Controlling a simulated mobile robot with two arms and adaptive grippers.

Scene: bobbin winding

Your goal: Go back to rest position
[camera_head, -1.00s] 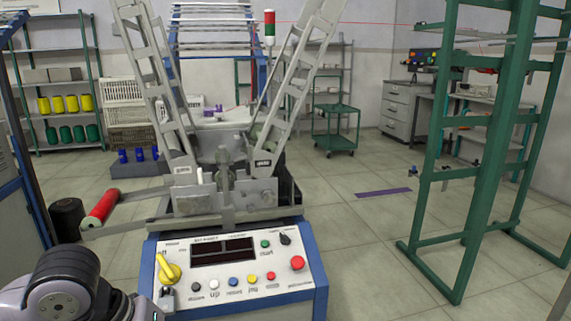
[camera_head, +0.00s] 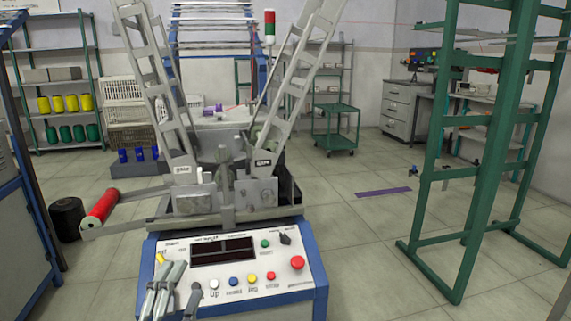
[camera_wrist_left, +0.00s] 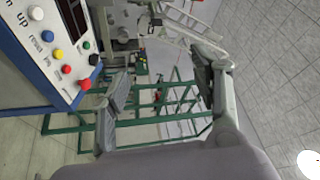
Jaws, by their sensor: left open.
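My left gripper (camera_head: 173,282) stands at the lower left in the head view, in front of the left end of the machine's control panel (camera_head: 270,280). My right gripper is not in view.
The winding machine's grey frame (camera_head: 225,215) rises behind the panel, with a red roller (camera_head: 102,206) at its left. A green rack (camera_head: 485,170) stands on the right. Open floor (camera_head: 350,240) lies between the machine and the rack.

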